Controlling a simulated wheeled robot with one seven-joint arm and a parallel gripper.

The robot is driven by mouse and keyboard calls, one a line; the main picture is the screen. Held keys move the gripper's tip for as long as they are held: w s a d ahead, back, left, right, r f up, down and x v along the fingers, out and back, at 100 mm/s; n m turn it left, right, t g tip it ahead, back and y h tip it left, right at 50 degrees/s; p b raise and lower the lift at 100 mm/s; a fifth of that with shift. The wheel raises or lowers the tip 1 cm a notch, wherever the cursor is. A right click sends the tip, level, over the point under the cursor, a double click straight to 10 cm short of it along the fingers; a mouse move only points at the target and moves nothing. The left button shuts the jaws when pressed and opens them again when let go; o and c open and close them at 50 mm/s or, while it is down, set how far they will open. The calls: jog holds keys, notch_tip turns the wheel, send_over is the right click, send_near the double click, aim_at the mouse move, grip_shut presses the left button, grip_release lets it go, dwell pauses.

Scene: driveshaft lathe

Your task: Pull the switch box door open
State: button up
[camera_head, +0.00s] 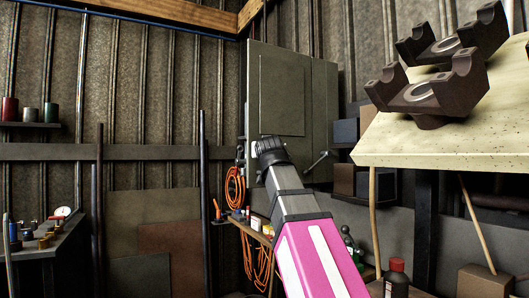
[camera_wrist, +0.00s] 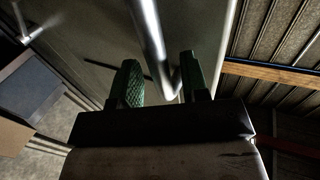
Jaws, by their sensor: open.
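The switch box (camera_head: 325,85) is a grey-green metal cabinet on the back wall in the head view. Its door (camera_head: 282,90), with a raised panel, looks shut. A shiny metal bar handle (camera_wrist: 148,35) runs between the fingers, in front of the grey panel; contact cannot be told.
A pale table (camera_head: 420,145) with dark brackets (camera_head: 440,90) stands on the right. Below the box, a narrow wooden shelf (camera_head: 252,232) carries small items, and an orange cable (camera_head: 235,188) hangs beside it. A dark bottle (camera_head: 396,280) stands at the lower right.

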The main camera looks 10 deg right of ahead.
jog(key=s, duration=1)
jog(key=shift+s, duration=0.4)
jog(key=shift+a, duration=0.1)
jog(key=w+d+f+g, duration=0.1)
jog(key=w+f+g, duration=0.25)
jog(key=f, duration=0.95)
jog(key=w+d+f+g, duration=0.2)
jog(key=w+f+g, duration=0.15)
jog(key=f, duration=1.05)
jog(key=w+d+f+g, duration=0.15)
jog(key=w+f, duration=0.25)
jog(key=f, duration=0.9)
jog(key=s+d+f+g, duration=0.1)
jog(key=s+f+g, duration=0.2)
jog(key=f, duration=0.9)
jog(key=s+d+f+g, duration=0.2)
jog(key=s+f, duration=0.4)
jog(key=f, duration=0.6)
jog(key=s+d+f+g, duration=0.2)
jog(key=s+f+g, duration=0.2)
jog(key=f, duration=0.8)
jog(key=shift+s+f, duration=0.35)
